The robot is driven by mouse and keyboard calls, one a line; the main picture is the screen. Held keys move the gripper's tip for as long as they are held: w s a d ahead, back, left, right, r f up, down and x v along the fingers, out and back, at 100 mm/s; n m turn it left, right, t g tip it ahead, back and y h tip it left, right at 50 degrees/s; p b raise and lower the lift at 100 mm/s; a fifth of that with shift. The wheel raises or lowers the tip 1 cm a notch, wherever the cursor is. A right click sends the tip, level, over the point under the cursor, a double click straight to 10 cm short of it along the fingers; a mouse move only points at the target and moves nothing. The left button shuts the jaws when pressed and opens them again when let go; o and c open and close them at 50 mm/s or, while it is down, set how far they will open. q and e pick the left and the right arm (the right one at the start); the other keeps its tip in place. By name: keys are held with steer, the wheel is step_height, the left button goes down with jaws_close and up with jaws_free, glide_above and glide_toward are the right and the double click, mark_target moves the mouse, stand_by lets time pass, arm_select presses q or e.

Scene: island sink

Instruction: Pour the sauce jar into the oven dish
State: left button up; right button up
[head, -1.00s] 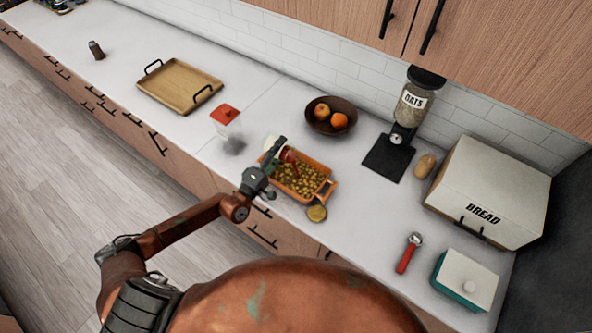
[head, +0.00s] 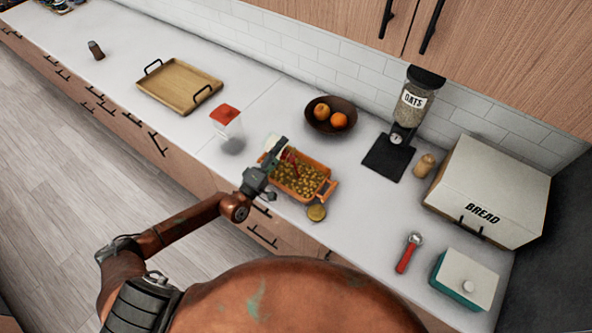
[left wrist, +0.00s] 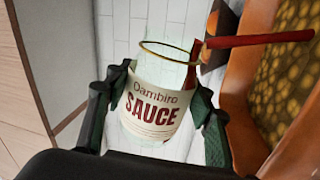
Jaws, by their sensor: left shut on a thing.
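My left gripper (head: 268,170) is shut on the sauce jar (left wrist: 158,105), beside the left end of the oven dish. The jar has a white label reading "Oambiro SAUCE" and a gold rim. In the left wrist view a red stream runs from the jar's mouth toward the right, over the dish (left wrist: 258,60). In the head view the jar (head: 278,147) is largely hidden by my gripper, with red at its mouth over the dish. The orange oven dish (head: 328,190) holds yellowish-green pieces. My right gripper does not show.
A round gold lid (head: 317,213) lies just in front of the dish. A red-lidded clear container (head: 227,122) stands left of it, and a fruit bowl (head: 328,127) behind. A red-handled tool (head: 408,253) lies on open counter to the right.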

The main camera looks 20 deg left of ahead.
arm_select(q)
steer(key=shift+d+f+m, duration=0.2)
steer(key=shift+f+m, duration=0.05)
steer(key=shift+m, duration=0.45)
stand_by(0.8)
steer(key=shift+s+d+r+m+h, duration=0.1)
steer(key=shift+d+r+m+h, duration=0.2)
steer(key=shift+m, duration=0.5)
stand_by(0.5)
